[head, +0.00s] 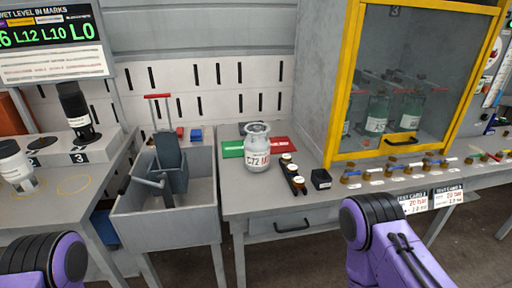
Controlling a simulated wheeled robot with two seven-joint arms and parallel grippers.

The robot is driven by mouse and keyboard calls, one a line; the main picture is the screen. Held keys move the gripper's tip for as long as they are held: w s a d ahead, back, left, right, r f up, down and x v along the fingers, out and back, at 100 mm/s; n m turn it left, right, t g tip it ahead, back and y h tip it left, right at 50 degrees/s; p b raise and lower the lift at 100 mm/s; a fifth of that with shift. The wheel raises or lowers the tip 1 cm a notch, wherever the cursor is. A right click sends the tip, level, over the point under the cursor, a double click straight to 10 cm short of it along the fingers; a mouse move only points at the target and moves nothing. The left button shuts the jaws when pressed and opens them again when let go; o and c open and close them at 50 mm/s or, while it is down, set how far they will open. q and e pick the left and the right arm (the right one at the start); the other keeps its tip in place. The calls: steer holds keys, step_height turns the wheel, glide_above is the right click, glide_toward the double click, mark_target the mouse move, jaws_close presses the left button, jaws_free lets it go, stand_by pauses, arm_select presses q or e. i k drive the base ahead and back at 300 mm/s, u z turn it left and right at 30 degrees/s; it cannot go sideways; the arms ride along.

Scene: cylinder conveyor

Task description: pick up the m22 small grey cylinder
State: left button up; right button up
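A light grey cylinder (265,160) with a collar on top stands upright on the right bench. Its white label has black and red print that looks like "C12" or "C72"; I cannot read m22 on it. A second, smaller grey cylinder (14,168) with a dark top stands at the left edge on the left bench, partly cut off by the frame. No m22 mark is readable on it. Only purple and black parts of my two arms show along the bottom edge. Neither gripper is in view.
A grey sink-like tank (168,226) with a dark fixture stands between the benches. A black cylinder (75,112) stands on a raised block at left. A yellow-framed cabinet (345,95) holds green cylinders behind glass. Small dark pots (290,172) and a black block (321,179) sit beside the grey cylinder.

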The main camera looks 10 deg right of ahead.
mark_target(257, 143)
steer(key=k, duration=0.5)
steer(key=z, duration=1.75)
steer(key=i, duration=1.45)
steer(key=u, duration=0.35)
